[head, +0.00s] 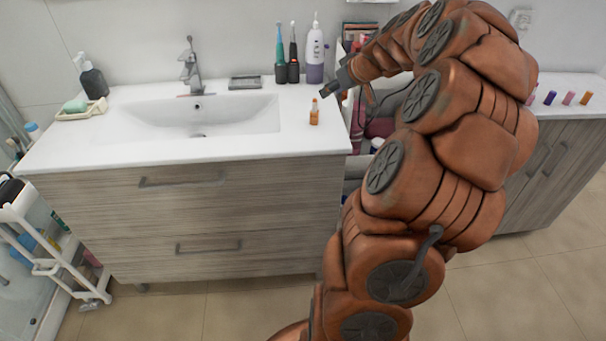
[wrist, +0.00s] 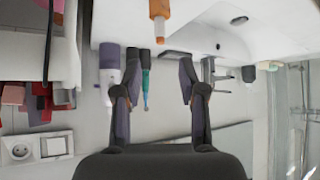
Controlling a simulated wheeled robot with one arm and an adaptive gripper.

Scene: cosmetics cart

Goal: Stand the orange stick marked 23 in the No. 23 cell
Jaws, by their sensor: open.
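The orange stick (head: 314,114) stands upright on the white counter, right of the basin; its number is too small to read. It also shows at the top edge of the wrist view (wrist: 159,12), partly cut off. My gripper (head: 329,91) is just above and right of the stick in the head view, apart from it. In the wrist view my gripper (wrist: 158,88) has its two fingers spread, with nothing between them. I cannot make out a No. 23 cell; my arm hides part of the area right of the counter.
Toothbrushes (head: 286,60) and a white and purple bottle (head: 315,54) stand at the counter's back. The basin (head: 200,116) and tap (head: 191,65) are left. Several coloured sticks (head: 568,98) stand on the right counter (head: 565,112). A white cart (head: 48,245) stands at lower left.

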